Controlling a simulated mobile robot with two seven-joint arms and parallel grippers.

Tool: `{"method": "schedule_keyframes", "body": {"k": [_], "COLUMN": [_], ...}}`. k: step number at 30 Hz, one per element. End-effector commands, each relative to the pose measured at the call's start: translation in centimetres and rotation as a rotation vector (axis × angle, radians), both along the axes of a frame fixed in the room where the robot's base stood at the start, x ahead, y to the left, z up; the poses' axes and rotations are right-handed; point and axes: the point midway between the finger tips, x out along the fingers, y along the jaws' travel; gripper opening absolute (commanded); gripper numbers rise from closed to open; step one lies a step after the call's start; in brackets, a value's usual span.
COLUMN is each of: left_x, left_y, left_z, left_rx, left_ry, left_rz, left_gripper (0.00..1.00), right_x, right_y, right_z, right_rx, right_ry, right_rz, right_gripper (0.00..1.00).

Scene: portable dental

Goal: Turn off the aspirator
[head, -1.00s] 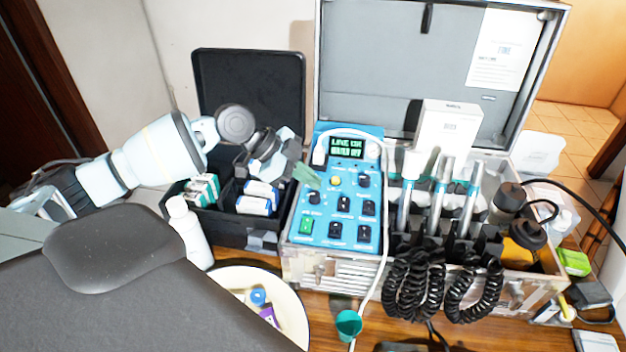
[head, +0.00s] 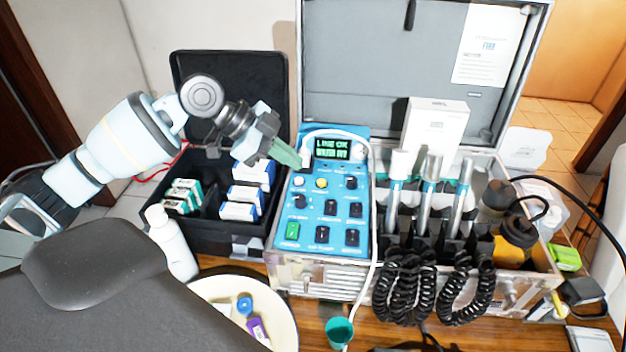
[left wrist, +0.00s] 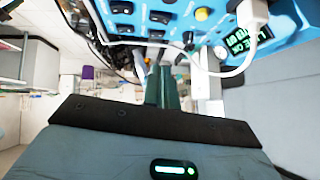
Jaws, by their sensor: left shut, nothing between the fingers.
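The blue control panel (head: 329,238) sits in the open metal case, with a lit green display (head: 331,149) at its top, several black rocker switches and knobs, a yellow button (head: 322,183) and a green switch (head: 292,231). I cannot read which control is the aspirator's. My left gripper (head: 296,160) is shut and empty, its green fingertips near the panel's upper left edge, beside the display. In the left wrist view the fingers (left wrist: 160,85) are together below the panel (left wrist: 190,22). Contact cannot be told. My right gripper is not in view.
A white cable (head: 374,230) runs down over the panel's right side. Handpieces (head: 428,195) with coiled black cords stand right of it. A black box (head: 180,225) with small cartons, a white bottle (head: 172,243) and a round bowl (head: 285,314) lie left and in front.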

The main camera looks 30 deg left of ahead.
Motion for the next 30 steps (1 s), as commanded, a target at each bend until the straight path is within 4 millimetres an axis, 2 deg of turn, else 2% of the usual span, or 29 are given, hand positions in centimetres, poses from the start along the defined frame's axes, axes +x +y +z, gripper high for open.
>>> {"method": "schedule_keyframes", "body": {"k": [5, 17, 22, 30], "left_x": [0.9, 4.0, 4.3, 4.6], "left_y": [-1.5, -5.8, -5.5, -5.3], "left_z": [-1.5, -6.6, -9.2, -10.6], "left_rx": [-0.005, -0.004, 0.0, 0.0], "left_ry": [-0.001, 0.0, 0.003, 0.001], "left_rz": [-0.002, -0.002, 0.0, 0.001], "left_gripper": [0.0, 0.0, 0.0, 0.0], "right_x": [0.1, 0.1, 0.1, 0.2], "right_y": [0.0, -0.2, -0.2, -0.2], "right_z": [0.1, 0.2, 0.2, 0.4], "right_rx": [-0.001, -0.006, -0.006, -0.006], "right_ry": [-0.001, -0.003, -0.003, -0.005], "right_rz": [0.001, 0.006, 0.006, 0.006], "right_gripper": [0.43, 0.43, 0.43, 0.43]}}
